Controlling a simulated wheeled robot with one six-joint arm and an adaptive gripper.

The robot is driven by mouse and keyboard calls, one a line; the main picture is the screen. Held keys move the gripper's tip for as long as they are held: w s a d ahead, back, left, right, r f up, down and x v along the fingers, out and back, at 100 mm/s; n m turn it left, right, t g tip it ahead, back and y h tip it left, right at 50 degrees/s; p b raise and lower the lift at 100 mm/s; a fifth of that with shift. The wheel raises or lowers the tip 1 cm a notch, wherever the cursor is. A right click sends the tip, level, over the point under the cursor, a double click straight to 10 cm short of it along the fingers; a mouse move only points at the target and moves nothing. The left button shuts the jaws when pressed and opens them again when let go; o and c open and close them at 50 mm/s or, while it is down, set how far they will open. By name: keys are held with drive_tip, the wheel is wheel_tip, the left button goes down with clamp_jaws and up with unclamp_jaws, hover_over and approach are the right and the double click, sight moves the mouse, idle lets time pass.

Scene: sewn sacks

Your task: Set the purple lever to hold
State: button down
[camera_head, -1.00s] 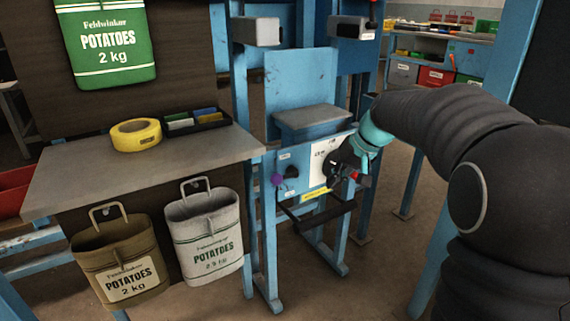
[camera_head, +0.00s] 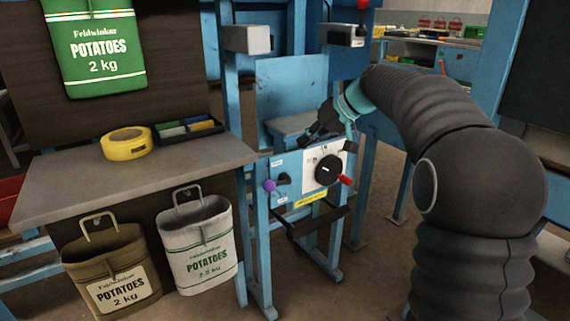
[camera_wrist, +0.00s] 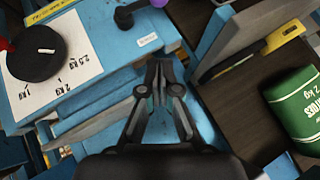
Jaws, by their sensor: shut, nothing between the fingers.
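The purple lever knob (camera_head: 270,185) is at the left of the blue machine panel (camera_head: 287,204) in the head view, on a dark pivot. In the wrist view the purple knob (camera_wrist: 157,3) is cut off by the top edge. White labels sit above and below it on the panel, too small to read. My gripper (camera_head: 316,135) is above and right of the lever, near the panel's top edge. In the wrist view my gripper (camera_wrist: 160,88) is shut and empty, apart from the lever.
A dark bar (camera_head: 318,222) juts out below the panel. A grey bench (camera_head: 120,178) with yellow tape (camera_head: 127,143) stands left; two potato sacks hang from it.

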hover_over(278, 183)
drive_tip(key=d, duration=0.1)
drive_tip(key=f, duration=0.7)
drive_tip(key=shift+w, duration=0.25)
drive_tip(key=shift+s+a+f, duration=0.15)
drive_tip(key=shift+s+f, duration=0.1)
drive_tip(key=shift+f, duration=0.3)
drive_tip(key=shift+s+a+f, duration=0.15)
drive_tip(key=shift+s+f, duration=0.1)
drive_tip(key=shift+f, duration=0.25)
drive_tip(key=shift+s+a+f, duration=0.25)
drive_tip(key=shift+f, duration=0.4)
drive_tip(key=shift+f+b, duration=0.15)
drive_tip(key=shift+b, duration=0.2)
